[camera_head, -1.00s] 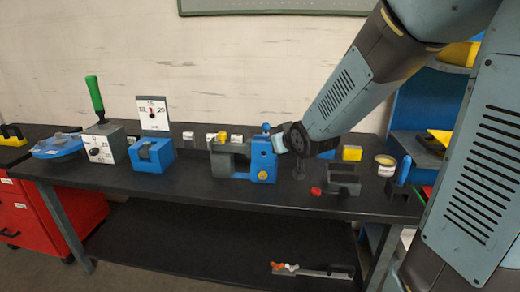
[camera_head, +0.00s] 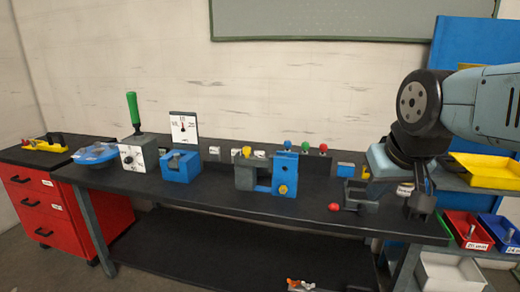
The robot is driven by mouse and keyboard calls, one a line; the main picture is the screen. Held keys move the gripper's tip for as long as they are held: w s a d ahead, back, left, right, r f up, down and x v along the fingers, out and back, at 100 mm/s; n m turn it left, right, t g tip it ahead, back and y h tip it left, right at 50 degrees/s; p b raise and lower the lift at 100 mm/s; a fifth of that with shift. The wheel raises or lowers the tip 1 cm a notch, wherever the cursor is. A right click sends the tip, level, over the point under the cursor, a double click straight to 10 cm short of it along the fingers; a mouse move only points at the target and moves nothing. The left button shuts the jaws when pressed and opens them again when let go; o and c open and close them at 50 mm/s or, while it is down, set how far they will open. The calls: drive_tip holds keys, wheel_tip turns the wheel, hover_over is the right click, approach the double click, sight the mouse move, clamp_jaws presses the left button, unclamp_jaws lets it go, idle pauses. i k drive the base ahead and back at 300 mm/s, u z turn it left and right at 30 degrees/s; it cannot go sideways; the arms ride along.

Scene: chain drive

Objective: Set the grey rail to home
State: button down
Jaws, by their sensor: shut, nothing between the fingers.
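A grey block (camera_head: 245,175) with a yellow knob on top stands mid-bench, joined low down to a blue upright block (camera_head: 285,174) with a yellow knob on its front. I cannot tell for certain whether this is the grey rail. My gripper (camera_head: 421,213) is at the right end of the bench, pointing down, with dark fingers shut and empty. It is well apart from the grey and blue blocks. It partly hides the bench's right end.
A grey open fixture (camera_head: 360,194) and a red knob (camera_head: 334,207) lie left of my gripper. A blue cradle (camera_head: 181,167), a dial sign (camera_head: 184,128) and a green-handled box (camera_head: 137,153) stand further left. Trays (camera_head: 467,229) are at right. The bench front (camera_head: 180,204) is clear.

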sight(246, 160)
drive_tip(key=u, duration=0.15)
drive_tip(key=i, duration=0.95)
drive_tip(key=z, duration=0.05)
